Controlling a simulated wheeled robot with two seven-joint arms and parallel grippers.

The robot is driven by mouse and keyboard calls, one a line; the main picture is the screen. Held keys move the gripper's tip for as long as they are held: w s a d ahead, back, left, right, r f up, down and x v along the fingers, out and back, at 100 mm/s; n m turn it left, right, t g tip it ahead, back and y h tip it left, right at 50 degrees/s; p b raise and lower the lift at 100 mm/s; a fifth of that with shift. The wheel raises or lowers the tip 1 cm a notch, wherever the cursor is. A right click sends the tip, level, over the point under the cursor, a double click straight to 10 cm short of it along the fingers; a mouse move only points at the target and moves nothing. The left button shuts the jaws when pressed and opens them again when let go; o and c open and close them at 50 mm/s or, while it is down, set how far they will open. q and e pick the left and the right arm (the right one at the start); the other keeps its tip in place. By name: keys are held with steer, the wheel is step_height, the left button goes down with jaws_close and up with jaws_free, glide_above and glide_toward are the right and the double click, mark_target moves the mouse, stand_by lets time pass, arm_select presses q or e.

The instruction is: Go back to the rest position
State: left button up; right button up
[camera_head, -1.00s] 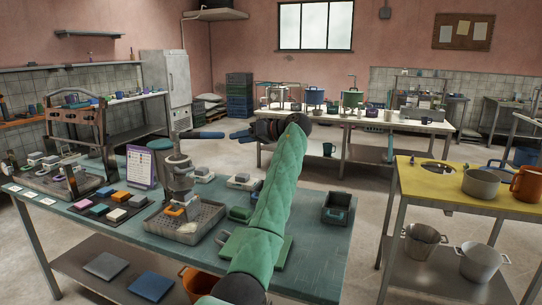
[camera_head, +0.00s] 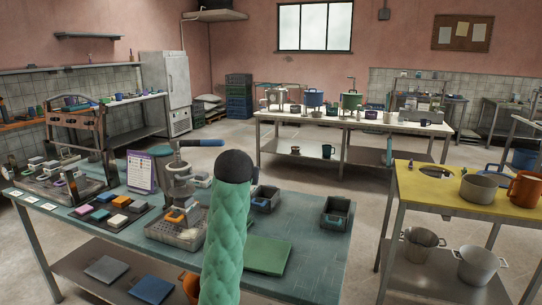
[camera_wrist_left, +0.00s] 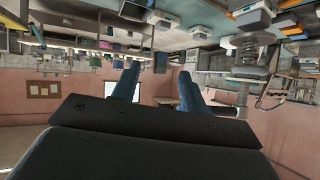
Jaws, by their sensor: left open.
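In the left wrist view, which is upside down, my left gripper (camera_wrist_left: 160,80) has its two blue fingers apart with nothing between them. In the head view, my green-sleeved left arm rises from the bottom middle in front of the teal table; its black wrist end hides the gripper. The press (camera_head: 178,188) with its blue lever handle (camera_head: 203,143) stands on the table just left of the arm. It also shows at the right of the left wrist view (camera_wrist_left: 249,62). My right gripper is in neither view.
The teal table (camera_head: 310,236) carries a green board (camera_head: 266,254), grey bins (camera_head: 337,212), coloured blocks and a sign (camera_head: 141,171). A yellow-topped table (camera_head: 425,190) with pots stands at right, a long white table (camera_head: 350,121) behind. Floor between the tables is open.

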arm_select(q)
steer(key=s+a+f+g+h+p, duration=0.1)
steer(key=s+f+g+p, duration=0.1)
steer(key=s+f, duration=1.1)
steer(key=s+a+f+m+g+p, duration=0.1)
steer(key=s+a+f+g+p, duration=0.1)
steer(key=s+f, duration=1.1)
steer(key=s+a+f+g+h+p, duration=0.1)
steer(key=s+f+g+p, duration=0.2)
steer(key=s+f, duration=1)
steer(key=s+g, duration=0.2)
steer(key=s, duration=1.2)
steer(key=shift+s+a+f+m+g+h+p, duration=0.3)
steer(key=shift+a+m, duration=0.05)
steer(key=shift+m, duration=0.05)
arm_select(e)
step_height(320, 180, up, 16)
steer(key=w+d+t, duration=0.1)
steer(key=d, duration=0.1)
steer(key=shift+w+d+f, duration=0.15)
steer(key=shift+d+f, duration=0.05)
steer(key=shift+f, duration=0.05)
